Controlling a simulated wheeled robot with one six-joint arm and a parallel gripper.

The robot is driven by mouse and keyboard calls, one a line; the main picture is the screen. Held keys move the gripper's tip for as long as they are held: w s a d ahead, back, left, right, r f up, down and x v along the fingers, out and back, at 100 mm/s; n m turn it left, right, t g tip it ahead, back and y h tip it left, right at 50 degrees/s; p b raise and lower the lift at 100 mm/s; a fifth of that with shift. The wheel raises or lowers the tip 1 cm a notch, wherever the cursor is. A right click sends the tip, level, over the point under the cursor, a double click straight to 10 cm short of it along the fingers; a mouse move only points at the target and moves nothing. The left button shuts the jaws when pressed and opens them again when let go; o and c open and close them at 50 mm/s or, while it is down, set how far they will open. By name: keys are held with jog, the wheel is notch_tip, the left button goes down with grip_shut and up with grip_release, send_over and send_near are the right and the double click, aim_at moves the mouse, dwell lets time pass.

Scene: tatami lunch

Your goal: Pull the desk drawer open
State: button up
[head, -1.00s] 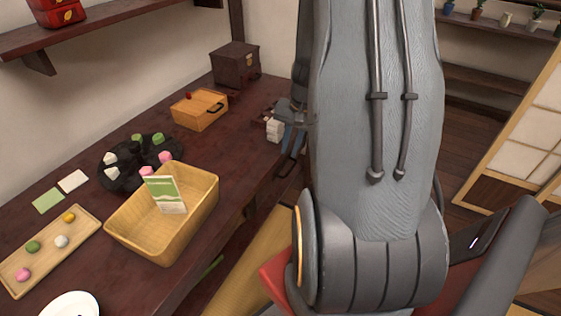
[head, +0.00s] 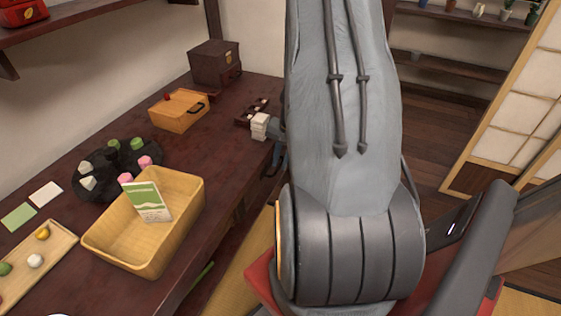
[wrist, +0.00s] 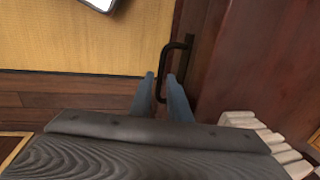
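The dark desk drawer handle (wrist: 165,62) stands out from the reddish-brown drawer front in the wrist view. My gripper (wrist: 161,77) has its two blue-grey fingers on either side of the handle bar, with a gap between the tips. I cannot tell whether either finger touches the bar. In the head view, the fingers and handle are small and partly hidden beside my arm at the desk (head: 225,110) edge. The drawer looks shut, but its front is mostly hidden.
A white block stack (head: 260,126) sits on the desk close by my gripper. A wicker basket (head: 190,205), a wooden box (head: 178,112) and a dark chest (head: 214,62) also stand on the desk. Tatami (wrist: 80,40) covers floor beside the drawer.

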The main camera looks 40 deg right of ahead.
grip_shut()
dwell(1.4)
